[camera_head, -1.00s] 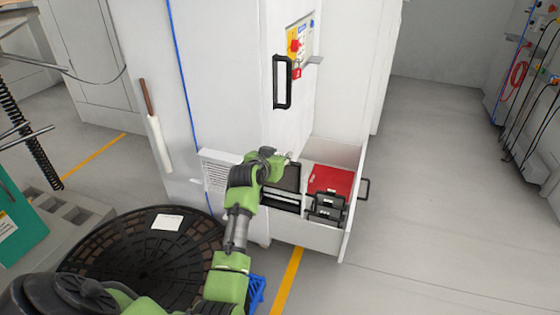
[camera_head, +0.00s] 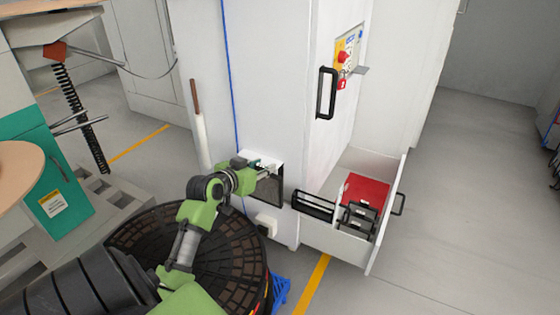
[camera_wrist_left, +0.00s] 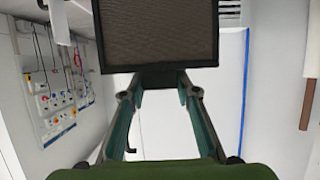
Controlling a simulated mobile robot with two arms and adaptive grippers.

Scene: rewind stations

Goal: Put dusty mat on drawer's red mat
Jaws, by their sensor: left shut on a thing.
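My left gripper (camera_head: 266,169) is in front of the white cabinet's lower part, left of the open drawer (camera_head: 335,240). It is shut on the top edge of the dusty mat (camera_wrist_left: 158,32), a dark brown mesh panel in a black frame. The mat also shows as a dark panel below the fingers in the head view (camera_head: 268,190). The red mat (camera_head: 366,190) lies flat in the drawer, partly behind black handled items (camera_head: 357,218). My right gripper is not in view.
A black handled frame (camera_head: 313,205) sits at the drawer's left side. The cabinet door handle (camera_head: 326,94) is above. A round black slotted reel (camera_head: 225,255) stands on the left, below my arm. The floor right of the drawer is open.

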